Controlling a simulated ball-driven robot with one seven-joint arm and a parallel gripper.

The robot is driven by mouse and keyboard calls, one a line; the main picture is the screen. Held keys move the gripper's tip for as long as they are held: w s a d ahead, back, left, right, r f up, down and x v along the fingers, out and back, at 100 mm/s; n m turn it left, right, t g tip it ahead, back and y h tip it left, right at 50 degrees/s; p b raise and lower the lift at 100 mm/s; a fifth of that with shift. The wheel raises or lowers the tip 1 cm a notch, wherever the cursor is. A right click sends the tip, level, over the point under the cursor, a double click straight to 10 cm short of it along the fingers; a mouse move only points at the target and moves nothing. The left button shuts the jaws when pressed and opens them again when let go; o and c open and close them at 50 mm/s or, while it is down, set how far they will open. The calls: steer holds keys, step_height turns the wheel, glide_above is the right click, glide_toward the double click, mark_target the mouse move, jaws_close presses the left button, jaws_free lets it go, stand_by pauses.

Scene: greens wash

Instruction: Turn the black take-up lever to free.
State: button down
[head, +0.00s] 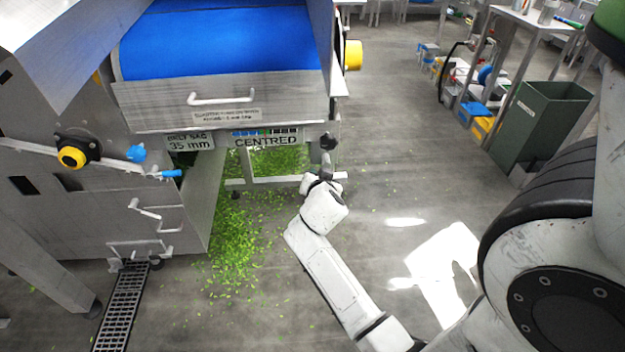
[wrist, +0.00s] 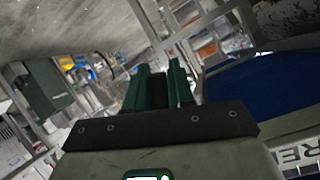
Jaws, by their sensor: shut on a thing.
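The black take-up lever shows as a dark round knob (head: 328,141) at the right end of the conveyor's end frame, just right of the CENTRED gauge. My gripper (head: 326,155) reaches up to it from below and is shut on it. In the wrist view the two dark green fingers of my gripper (wrist: 160,85) stand close together with a dark part between them. The lever's shape and its marked positions are mostly hidden there. The CENTRED sign (head: 265,140) and the BELT SAG 35 mm sign (head: 190,142) face the front.
The blue belt (head: 220,42) lies behind a steel front panel with a handle (head: 222,99). Green leaf scraps (head: 235,238) cover the floor below. A floor drain (head: 122,308) is at left. A dark green bin (head: 538,122) stands at right. The floor between is clear.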

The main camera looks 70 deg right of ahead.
steer(key=shift+s+d+f+n+g+h+b, duration=0.15)
steer(key=shift+s+d+n+g+h+b, duration=0.1)
steer(key=shift+s+n+g+b, duration=0.3)
steer(key=shift+s+d+f+n+g+h+b, duration=0.15)
steer(key=shift+s+n+g+h+b, duration=0.15)
steer(key=shift+s+n, duration=0.35)
steer(key=shift+w, duration=0.1)
steer(key=c, duration=1.1)
jaws_free()
steer(key=shift+r, duration=0.1)
steer(key=v, duration=1)
steer(key=shift+a+r+p, duration=0.15)
steer(key=shift+a+p, duration=0.2)
steer(key=shift+p, duration=0.05)
